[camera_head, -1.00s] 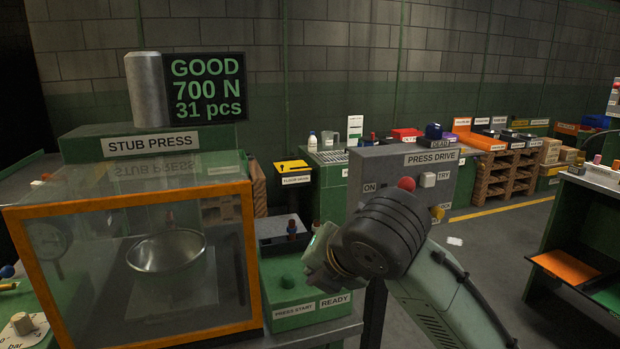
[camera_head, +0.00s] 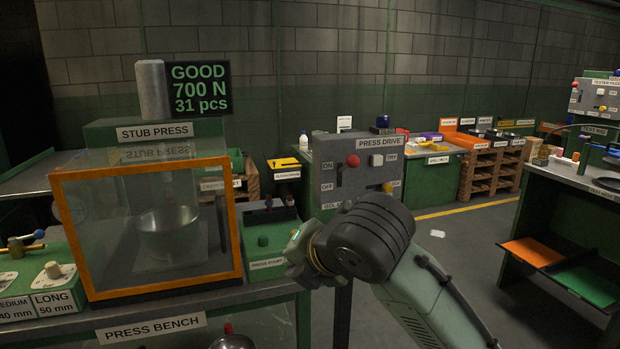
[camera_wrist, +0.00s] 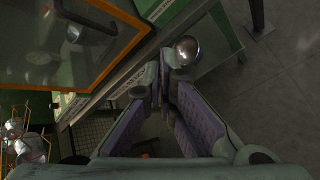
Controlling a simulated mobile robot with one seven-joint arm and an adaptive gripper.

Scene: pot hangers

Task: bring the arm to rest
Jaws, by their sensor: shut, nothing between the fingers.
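My arm (camera_head: 365,245) reaches up from the lower right in the head view, in front of the press bench (camera_head: 190,305). Its far end sits by the right end of the bench, and the fingers cannot be made out there. In the wrist view my gripper (camera_wrist: 170,72) shows two purple-padded fingers that meet at the tips, with nothing held between them. A shiny round metal bowl (camera_wrist: 187,48) shows just beyond the fingertips, apart from them as far as I can tell.
The stub press (camera_head: 155,132) has an orange-framed clear guard (camera_head: 235,205) with a metal pot (camera_head: 168,232) behind it. The grey press drive box (camera_head: 358,168) stands behind my arm. A dark bench (camera_head: 575,180) is at right. Open floor (camera_head: 450,265) lies between.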

